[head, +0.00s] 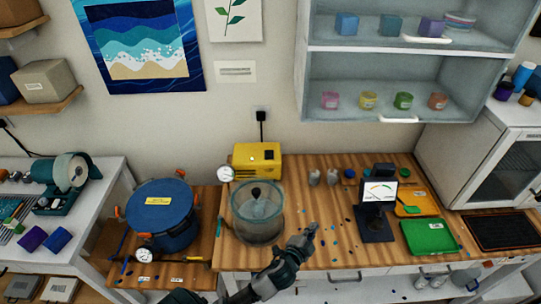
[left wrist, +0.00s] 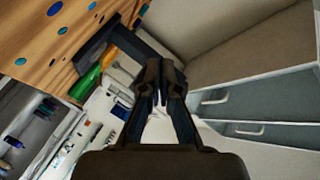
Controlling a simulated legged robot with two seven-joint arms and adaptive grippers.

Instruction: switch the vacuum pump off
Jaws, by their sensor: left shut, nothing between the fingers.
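The vacuum pump looks to be the yellow box (head: 257,160) at the back of the wooden bench, against the wall. It has small light and dark marks on top; I cannot tell the switch or its position. A round gauge (head: 226,173) sits at its left. My left gripper (head: 312,229) is shut and empty over the bench, in front and to the right of the yellow box and well apart from it. The left wrist view shows its closed fingers (left wrist: 161,82) but not the pump. My right gripper is in neither view.
A clear cylindrical vessel (head: 257,224) stands in front of the yellow box, left of my gripper. A blue pot (head: 161,217) with orange clamps stands further left. A small display (head: 379,191) and a green tray (head: 430,237) are at right. An open drawer (left wrist: 55,135) holds tools.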

